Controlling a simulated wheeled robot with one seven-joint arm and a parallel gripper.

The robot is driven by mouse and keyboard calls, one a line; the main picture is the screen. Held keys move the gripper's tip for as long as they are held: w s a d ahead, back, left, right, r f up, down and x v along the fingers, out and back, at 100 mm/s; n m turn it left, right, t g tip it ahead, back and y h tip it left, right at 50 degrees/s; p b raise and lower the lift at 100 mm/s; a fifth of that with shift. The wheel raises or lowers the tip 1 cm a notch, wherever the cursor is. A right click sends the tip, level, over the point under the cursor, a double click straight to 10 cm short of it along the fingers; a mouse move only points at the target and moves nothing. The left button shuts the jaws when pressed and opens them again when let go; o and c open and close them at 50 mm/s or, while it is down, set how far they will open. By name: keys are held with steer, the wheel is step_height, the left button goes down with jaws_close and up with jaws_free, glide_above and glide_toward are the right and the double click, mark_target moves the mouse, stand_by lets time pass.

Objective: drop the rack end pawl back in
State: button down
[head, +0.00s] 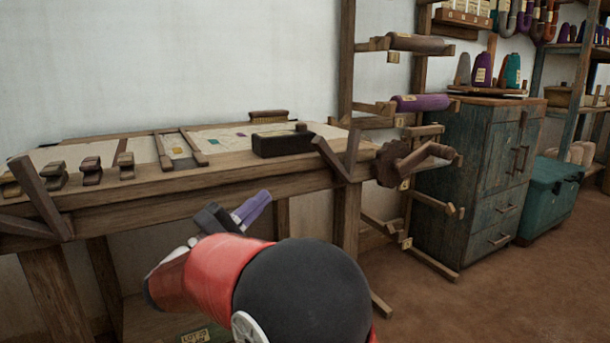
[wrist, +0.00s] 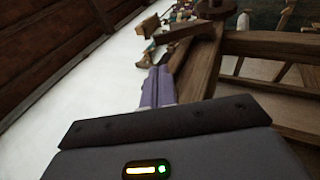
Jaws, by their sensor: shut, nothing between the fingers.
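My gripper (head: 251,208) has two purple fingers closed together, with nothing between them. It is low in front of the wooden bench (head: 225,172), below the bench's front edge. In the wrist view the shut fingers (wrist: 157,88) point toward wooden beams. The upright wooden rack (head: 347,65) stands at the bench's right end, with rolls on its arms. A dark toothed wooden piece (head: 390,165) sits low on the rack, with a forked handle beside it. I cannot tell which part is the pawl; it may be hidden or too small to see. My gripper is apart from the rack.
A dark box (head: 283,142) and several small wooden blocks stand on the bench. A slanted wooden brace (head: 333,160) juts at its right end. A green cabinet (head: 477,150) and a teal chest (head: 550,200) stand to the right. The brown floor (head: 490,300) at front right is clear.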

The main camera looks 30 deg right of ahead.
mark_target(317, 142)
steer(key=shift+a, duration=0.15)
steer(key=shift+w, duration=0.1)
steer(key=x, duration=1.4)
steer(key=shift+p, duration=0.35)
steer(key=shift+r, duration=0.2)
steer(key=shift+d+r+m+y+p, duration=0.3)
steer(key=shift+d+r+y+p, duration=0.25)
steer(key=shift+r+p, duration=0.25)
steer(key=d+r+y+p, duration=0.1)
steer(key=d+y+p, duration=0.1)
steer(key=d+r+m+g+y+p, duration=0.1)
steer(key=d+r+y+p, duration=0.1)
steer(key=p, duration=0.1)
steer(key=d+r+g+y+p, duration=0.1)
steer(key=d+y+p, duration=0.1)
steer(key=p, duration=0.1)
steer(key=shift+w+d+r+m, duration=0.1)
steer(key=shift+r+m, duration=0.2)
steer(key=shift+d+g+y+p, duration=0.3)
steer(key=shift+d+y+p, duration=0.55)
steer(key=shift+d, duration=0.75)
